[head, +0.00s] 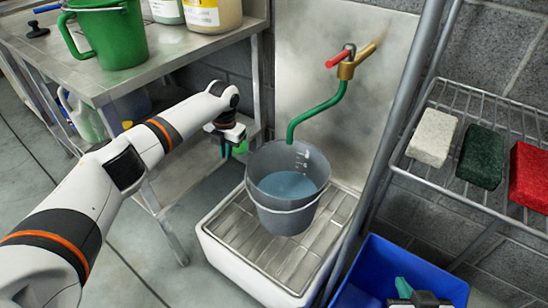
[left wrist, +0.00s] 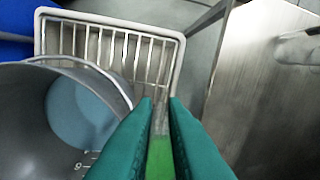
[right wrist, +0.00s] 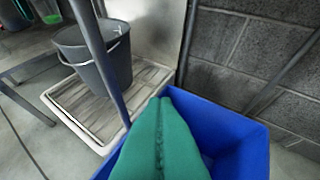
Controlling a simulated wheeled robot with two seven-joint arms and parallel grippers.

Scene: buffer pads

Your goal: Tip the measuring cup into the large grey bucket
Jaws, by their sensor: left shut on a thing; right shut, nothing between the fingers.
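The large grey bucket (head: 270,218) stands upright on the slatted white basin with pale blue liquid inside; it also shows in the left wrist view (left wrist: 22,125) and the right wrist view (right wrist: 118,72). My left gripper (head: 226,147) is just left of the bucket, shut on what looks like the measuring cup (head: 240,148). The cup is mostly hidden; green content shows between the fingers in the left wrist view (left wrist: 160,158) and at the top left of the right wrist view (right wrist: 48,12). I cannot tell its tilt. My right gripper (head: 405,289) is shut and empty over the blue bin.
A green hose hangs from the brass tap (head: 347,68) over the bucket. A green jug (head: 110,38) and containers stand on the steel table at left. A wire shelf (head: 490,125) with white, green and red pads is at right. The blue bin (head: 370,258) sits below it.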

